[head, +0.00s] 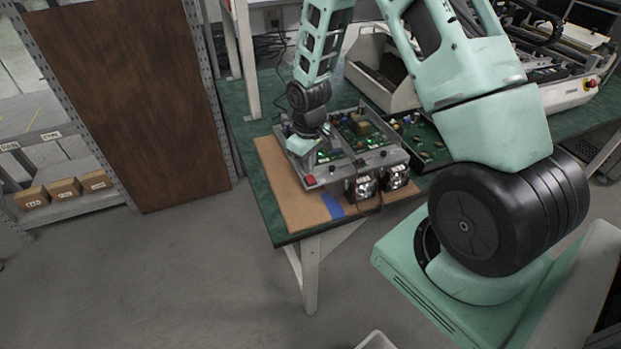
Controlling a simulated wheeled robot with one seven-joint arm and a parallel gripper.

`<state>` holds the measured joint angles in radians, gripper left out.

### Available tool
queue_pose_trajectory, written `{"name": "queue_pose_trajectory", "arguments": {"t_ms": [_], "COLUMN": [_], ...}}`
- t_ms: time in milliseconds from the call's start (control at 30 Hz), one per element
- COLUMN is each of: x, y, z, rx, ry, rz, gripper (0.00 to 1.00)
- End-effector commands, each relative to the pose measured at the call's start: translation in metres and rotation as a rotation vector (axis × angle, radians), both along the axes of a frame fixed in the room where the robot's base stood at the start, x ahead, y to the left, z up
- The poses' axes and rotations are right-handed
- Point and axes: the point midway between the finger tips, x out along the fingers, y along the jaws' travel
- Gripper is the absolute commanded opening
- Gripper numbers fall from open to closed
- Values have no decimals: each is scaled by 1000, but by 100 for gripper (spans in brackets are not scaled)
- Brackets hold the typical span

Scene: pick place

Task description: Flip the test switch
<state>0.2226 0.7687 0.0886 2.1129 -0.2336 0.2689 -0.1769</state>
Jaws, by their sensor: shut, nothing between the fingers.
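A grey test fixture (340,172) with green circuit boards inside stands on a brown mat (285,192) on the green workbench. A small red switch (310,180) shows at its front left corner; I cannot tell which way it is set. Two round lamp-like parts (380,182) sit at its front right. My gripper (303,147) points down at the left side of the fixture, just behind the red switch. Its fingers are small and partly hidden, and it is shut with nothing held. I cannot tell whether it touches the fixture.
A green board with parts (420,135) lies right of the fixture. A light grey bin (378,75) and a larger machine (560,85) stand farther back. A brown panel (130,100) and shelf with boxes (62,190) are at left.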

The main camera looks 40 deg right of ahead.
Motion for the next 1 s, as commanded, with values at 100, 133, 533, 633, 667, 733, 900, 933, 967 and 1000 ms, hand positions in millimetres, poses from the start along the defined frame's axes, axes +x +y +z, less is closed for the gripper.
{"name": "queue_pose_trajectory", "arguments": {"t_ms": [100,133,533,633,667,733,900,933,967,1000], "x": [0,0,0,0,0,0,0,0,0,0], "y": [0,0,0,0,0,0,0,0,0,0], "z": [-1,-2,-8,-9,-9,-10,-13,-13,-14,-14], "rx": [0,0,0,0,0,0,0,0,0,0], "ry": [0,0,0,0,0,0,0,0,0,0], "rz": [0,0,0,0,0,0,0,0,0,0], "gripper": [0,0,0,0,0,0,0,0,0,0]}}
